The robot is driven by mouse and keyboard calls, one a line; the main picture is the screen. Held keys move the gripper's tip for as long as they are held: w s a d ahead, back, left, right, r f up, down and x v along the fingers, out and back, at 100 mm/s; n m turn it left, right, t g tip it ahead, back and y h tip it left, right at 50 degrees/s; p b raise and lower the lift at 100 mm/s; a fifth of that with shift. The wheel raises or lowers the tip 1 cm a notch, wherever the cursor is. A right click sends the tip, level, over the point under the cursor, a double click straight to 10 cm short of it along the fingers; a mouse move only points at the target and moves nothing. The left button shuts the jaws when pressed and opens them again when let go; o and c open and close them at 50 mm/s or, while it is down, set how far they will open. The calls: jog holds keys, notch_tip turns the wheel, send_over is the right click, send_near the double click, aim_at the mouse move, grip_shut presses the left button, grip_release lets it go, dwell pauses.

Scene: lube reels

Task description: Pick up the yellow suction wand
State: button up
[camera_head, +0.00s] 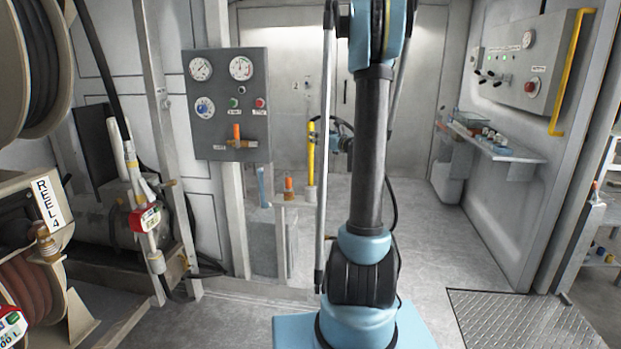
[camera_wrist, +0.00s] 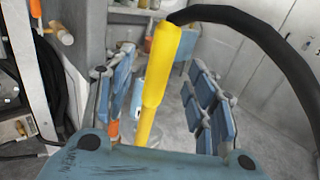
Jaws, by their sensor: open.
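The yellow suction wand (camera_wrist: 157,75) stands nearly upright, slightly tilted, in the middle of the wrist view. A thick black hose (camera_wrist: 245,20) curves from its top to the right. My gripper (camera_wrist: 164,88) is open, with blue finger pads on both sides of the wand in the picture. I see no contact, and the exact depth is unclear. The wand's lower end is hidden behind my gripper's body. In the head view the wand (camera_head: 311,152) shows beyond my arm, and my gripper (camera_head: 336,136) is just right of it, partly hidden by my arm.
A gauge panel (camera_head: 228,103) stands on a post to the left. Hose reels (camera_head: 40,70) fill the left edge. A wall shelf (camera_head: 495,148) with small items and a wall panel (camera_head: 525,62) with a yellow handle are at right. The middle floor is clear.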

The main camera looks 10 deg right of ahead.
jog(key=shift+x, duration=3.65)
jog(key=shift+d+r, duration=0.1)
jog(key=shift+c, duration=0.3)
grip_shut()
